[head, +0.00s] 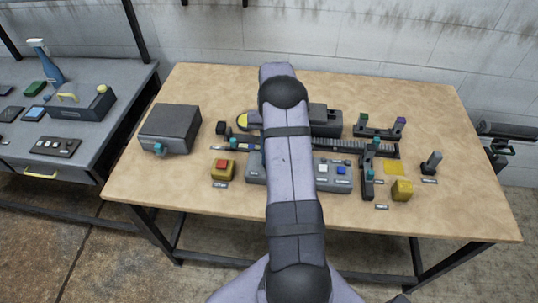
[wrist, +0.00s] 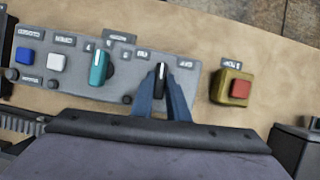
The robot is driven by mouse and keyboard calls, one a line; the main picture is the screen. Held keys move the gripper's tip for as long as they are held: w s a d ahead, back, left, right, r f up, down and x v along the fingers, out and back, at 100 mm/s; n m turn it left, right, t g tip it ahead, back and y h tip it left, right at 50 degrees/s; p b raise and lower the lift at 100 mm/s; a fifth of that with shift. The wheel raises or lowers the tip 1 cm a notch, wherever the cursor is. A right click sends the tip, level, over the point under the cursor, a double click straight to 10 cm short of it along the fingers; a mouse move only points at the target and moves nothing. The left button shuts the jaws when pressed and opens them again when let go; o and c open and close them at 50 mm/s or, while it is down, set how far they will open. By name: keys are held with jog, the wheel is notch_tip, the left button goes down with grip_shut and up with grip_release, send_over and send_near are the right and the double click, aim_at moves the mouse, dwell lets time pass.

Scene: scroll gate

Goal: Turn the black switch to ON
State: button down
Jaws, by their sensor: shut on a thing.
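The black switch (wrist: 160,78) is a rotary knob with a pale line on it, on the grey control panel (wrist: 125,100) in the wrist view. My gripper (wrist: 161,92) has its two blue-grey fingers closed around the knob from both sides. The knob points roughly along the fingers. In the head view my arm covers the knob and my gripper. The right part of the panel (head: 333,184) shows there beside the arm.
On the panel are a teal knob (wrist: 99,68), a white button (wrist: 57,63) and a blue button (wrist: 23,56). A yellow box with a red button (wrist: 240,89) stands beside it. A grey box (head: 170,128) stands at the table's left. The table's front strip is clear.

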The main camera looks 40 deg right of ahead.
jog(key=n, duration=0.2)
jog(key=n+h, duration=0.1)
jog(key=n, duration=0.1)
jog(key=shift+w+a+r+n+g+h, duration=0.1)
jog(key=shift+w+a+n+g+h, duration=0.05)
jog(key=shift+n+g+h, duration=0.2)
jog(key=shift+a+n+h, duration=0.1)
jog(key=shift+n+h, duration=0.55)
jog(key=shift+n, duration=1)
jog(key=c, duration=1.7)
grip_release()
jog(key=shift+b+v, duration=1.2)
jog(key=shift+v, duration=2.4)
jog(key=shift+w, duration=0.1)
